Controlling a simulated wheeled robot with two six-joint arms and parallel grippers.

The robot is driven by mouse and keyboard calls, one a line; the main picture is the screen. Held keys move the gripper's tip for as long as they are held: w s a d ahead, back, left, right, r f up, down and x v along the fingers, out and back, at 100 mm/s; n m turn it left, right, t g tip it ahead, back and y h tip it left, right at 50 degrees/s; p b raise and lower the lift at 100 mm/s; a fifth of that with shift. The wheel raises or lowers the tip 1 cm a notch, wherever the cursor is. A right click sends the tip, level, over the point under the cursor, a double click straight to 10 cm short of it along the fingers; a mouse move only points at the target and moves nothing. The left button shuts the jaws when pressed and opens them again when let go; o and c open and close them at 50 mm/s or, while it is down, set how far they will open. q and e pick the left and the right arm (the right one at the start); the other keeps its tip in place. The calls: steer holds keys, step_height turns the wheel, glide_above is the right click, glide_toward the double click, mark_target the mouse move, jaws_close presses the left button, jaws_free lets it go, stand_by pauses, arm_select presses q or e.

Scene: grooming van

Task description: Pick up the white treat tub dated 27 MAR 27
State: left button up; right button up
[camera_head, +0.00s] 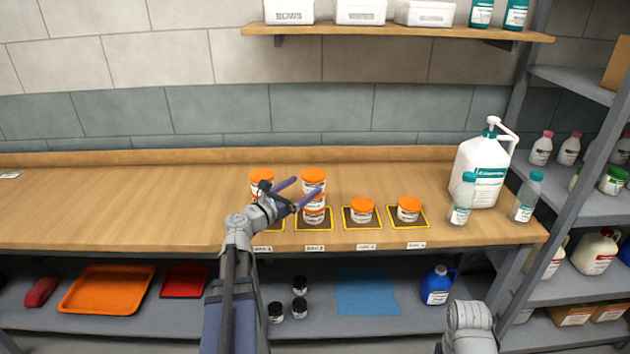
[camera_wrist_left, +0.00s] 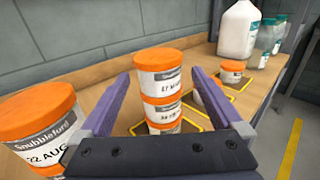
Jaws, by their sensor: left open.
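White tubs with orange lids stand on the wooden counter. In the left wrist view, the upper tub's label (camera_wrist_left: 162,82) seems to begin "27 M"; the rest is unclear. The lower tub (camera_wrist_left: 163,112) has an unclear date. My left gripper (camera_head: 306,185) is open, its fingers pointing at the stack. In the left wrist view the stack shows between the fingers (camera_wrist_left: 161,74), apparently beyond the tips. A left tub (camera_wrist_left: 40,120) reads "AUG". My right gripper is not in view.
Single tubs stand on mats to the right, one nearer (camera_head: 361,211) and one farther (camera_head: 409,210). A large white pump jug (camera_head: 480,172) and two clear bottles (camera_head: 462,200) stand at the right end. A shelf (camera_head: 400,30) hangs above.

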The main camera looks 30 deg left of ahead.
mark_target(314, 178)
arm_select(q)
steer(key=shift+w+d+r, duration=0.1)
steer(key=shift+w+d, duration=0.05)
steer(key=shift+w, duration=1.4)
steer(key=shift+w+d+r, duration=0.1)
steer(key=shift+w+d, duration=0.05)
steer(key=shift+w, duration=1.35)
steer(key=c, duration=1.2)
